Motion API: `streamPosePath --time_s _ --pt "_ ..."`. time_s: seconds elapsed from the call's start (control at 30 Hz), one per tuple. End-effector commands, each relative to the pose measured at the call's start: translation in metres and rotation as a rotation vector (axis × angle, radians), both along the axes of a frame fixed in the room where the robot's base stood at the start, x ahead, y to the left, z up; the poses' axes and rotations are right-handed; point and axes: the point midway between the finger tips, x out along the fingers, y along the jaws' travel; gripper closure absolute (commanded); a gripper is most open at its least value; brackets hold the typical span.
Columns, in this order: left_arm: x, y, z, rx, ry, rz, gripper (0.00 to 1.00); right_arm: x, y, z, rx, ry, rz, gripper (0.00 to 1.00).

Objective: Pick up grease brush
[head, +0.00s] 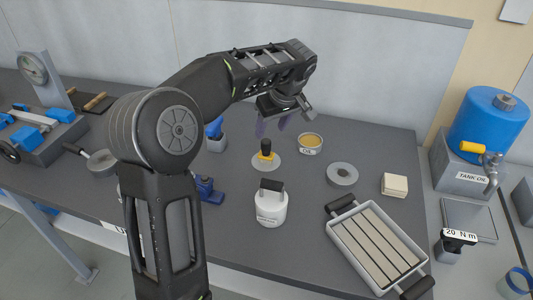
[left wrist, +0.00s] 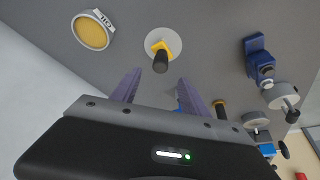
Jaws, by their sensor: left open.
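An upright piece with a black top and yellow lower part (head: 266,150) stands on a pale round disc (head: 268,164) on the bench. It may be the grease brush, but I cannot tell for certain. In the left wrist view the same piece (left wrist: 161,54) shows just beyond the fingertips, roughly centred between them. My left gripper (head: 272,124) is open and empty, with its purple fingers above and slightly behind the piece. It also shows in the left wrist view (left wrist: 158,80). The fingers appear apart from the piece. My right gripper is not in view.
An oil tin (head: 310,143) stands right of the piece, and a white canister with a black top (head: 271,208) in front. A grey ring (head: 342,174), a cream block (head: 394,185) and a slatted tray (head: 375,245) lie farther right. A blue tank (head: 487,125) stands at far right.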

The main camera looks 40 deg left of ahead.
Motion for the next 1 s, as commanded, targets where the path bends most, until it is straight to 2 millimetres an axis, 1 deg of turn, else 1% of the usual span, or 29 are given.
streamPosePath --time_s 0.13,0.37,0.63,0.73,0.87,1.0 --pt "0.001 0.002 -0.004 0.000 0.001 0.000 0.47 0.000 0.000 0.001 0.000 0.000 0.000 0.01" --pt "0.004 0.009 -0.024 0.000 0.002 0.001 0.47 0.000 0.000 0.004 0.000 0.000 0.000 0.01" --pt "0.004 0.009 -0.024 0.000 0.000 0.000 0.47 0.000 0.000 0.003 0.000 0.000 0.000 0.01" --pt "0.005 0.011 -0.028 0.000 0.001 0.000 0.47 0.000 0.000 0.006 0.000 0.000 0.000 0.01" --pt "0.007 0.017 -0.042 0.000 0.004 0.000 0.47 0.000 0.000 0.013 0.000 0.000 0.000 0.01" --pt "0.011 0.025 -0.062 0.000 0.004 0.000 0.47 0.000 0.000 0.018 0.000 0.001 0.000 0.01"
